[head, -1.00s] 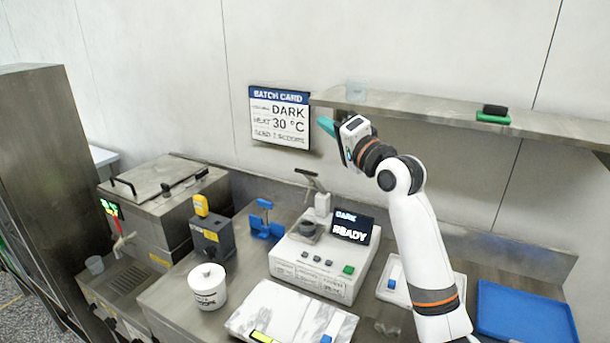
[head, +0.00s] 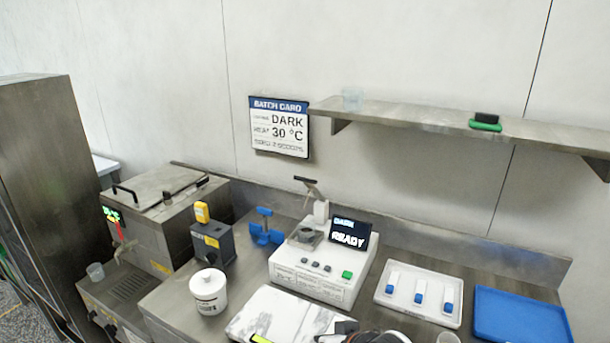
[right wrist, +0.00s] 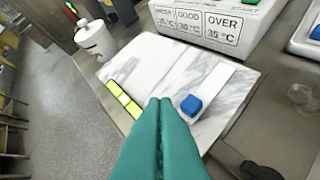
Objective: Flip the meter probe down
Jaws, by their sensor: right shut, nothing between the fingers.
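The meter (head: 312,275) is a white box on the bench with a screen (head: 349,233) reading DARK and READY, small dark buttons and a green button. Its probe arm (head: 309,187) stands tilted up at the back, above a round dark cup (head: 309,236). The meter's front labels also show at the top of the right wrist view (right wrist: 205,28); the probe is outside that view. My right gripper (right wrist: 162,103) has teal fingers pressed together and empty, over the marble slab (right wrist: 160,75) in front of the meter. Only part of my right arm shows at the head view's bottom edge. My left gripper is out of view.
A white tray (head: 383,296) with several blue-and-white pieces and a blue tray (head: 500,335) lie right of the meter. A white tub (head: 208,291), grey box (head: 214,245) and blue stand (head: 265,232) are left. A shelf (head: 420,118) overhangs behind.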

